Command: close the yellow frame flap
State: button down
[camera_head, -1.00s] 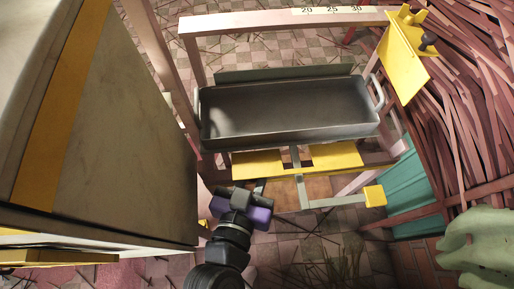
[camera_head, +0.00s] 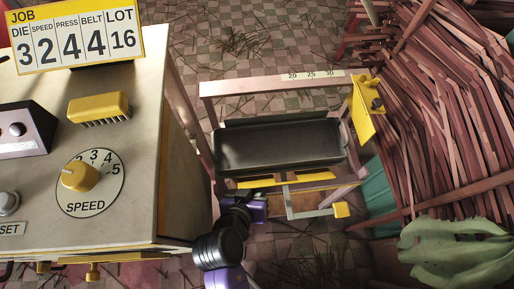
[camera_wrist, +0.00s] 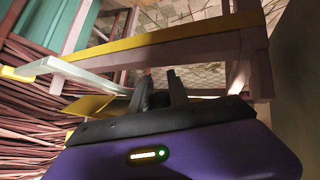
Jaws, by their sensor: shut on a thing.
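The yellow flap (camera_head: 312,176) shows as a narrow yellow strip along the front of the pink frame, below the dark tray (camera_head: 280,146). A grey bracket crosses it. In the wrist view a yellow edge (camera_wrist: 150,43) runs along a pinkish beam just beyond the fingers. My purple gripper (camera_head: 262,196) is at the flap's left part, on its near side. In the wrist view my gripper (camera_wrist: 160,80) points at that beam, its dark fingers close together. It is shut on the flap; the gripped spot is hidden.
A large machine cabinet (camera_head: 185,150) with a speed dial stands close on the left. A yellow plate with a knob (camera_head: 367,108) sits at the frame's upper right. A grey arm with a yellow block (camera_head: 341,209) juts out in front. Reddish sticks (camera_head: 440,110) fill the right.

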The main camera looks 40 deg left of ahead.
jog(key=r+g+h+p, duration=0.1)
jog(key=p, duration=0.3)
jog(key=shift+r+g, duration=0.25)
jog(key=shift+g, duration=0.05)
jog(key=h+p, duration=0.1)
jog(key=n+g+h+p, duration=0.1)
jog(key=p, duration=0.1)
jog(key=shift+r+g+p, duration=0.3)
jog(key=shift+w+a+r+n+g+h+p, duration=0.1)
jog(key=shift+r+n+g+h+p, duration=0.1)
jog(key=shift+g+h+p, duration=0.4)
jog(key=shift+a+r+n+g+h+p, duration=0.1)
jog(key=shift+n+g+h+p, duration=0.1)
jog(key=shift+g+h, duration=0.65)
jog(key=shift+h, duration=0.25)
jog(key=c, duration=1.3)
grip_release()
jog(key=shift+f, duration=0.1)
